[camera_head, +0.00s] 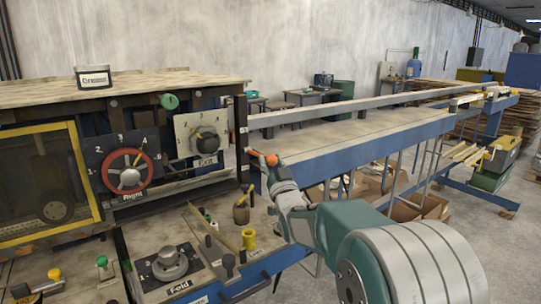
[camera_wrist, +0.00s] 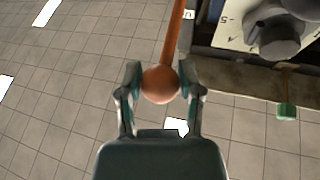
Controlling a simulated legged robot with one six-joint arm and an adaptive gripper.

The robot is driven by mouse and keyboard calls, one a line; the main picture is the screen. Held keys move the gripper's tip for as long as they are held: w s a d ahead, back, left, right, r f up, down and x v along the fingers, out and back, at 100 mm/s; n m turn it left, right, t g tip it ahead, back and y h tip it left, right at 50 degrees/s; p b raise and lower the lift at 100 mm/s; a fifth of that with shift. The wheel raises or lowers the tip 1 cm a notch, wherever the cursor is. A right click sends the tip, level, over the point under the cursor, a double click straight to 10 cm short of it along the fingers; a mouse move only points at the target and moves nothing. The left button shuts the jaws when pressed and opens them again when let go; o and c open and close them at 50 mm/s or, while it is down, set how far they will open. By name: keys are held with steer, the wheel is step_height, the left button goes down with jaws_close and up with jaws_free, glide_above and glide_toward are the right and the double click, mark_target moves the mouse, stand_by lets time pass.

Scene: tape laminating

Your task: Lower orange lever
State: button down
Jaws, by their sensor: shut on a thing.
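The orange lever ends in a round orange ball. In the wrist view the ball (camera_wrist: 161,84) sits between the two fingers of my gripper (camera_wrist: 161,90), with the orange rod (camera_wrist: 174,35) running up out of the top of the picture. My gripper is shut on the ball. In the head view my gripper (camera_head: 268,162) is at the right end of the machine's front, and the orange ball (camera_head: 271,159) shows at its tip. Most of the lever's rod is hidden or too small to tell there.
Left of my gripper are the grey Exit dial (camera_head: 205,140) and the red Right wheel (camera_head: 127,171). A long blue-framed table (camera_head: 350,140) extends to the right.

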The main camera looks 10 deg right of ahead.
steer(key=shift+f, duration=0.65)
steer(key=shift+c, duration=1.3)
jaws_free()
step_height(320, 180, up, 10)
steer(key=shift+a+f, duration=0.1)
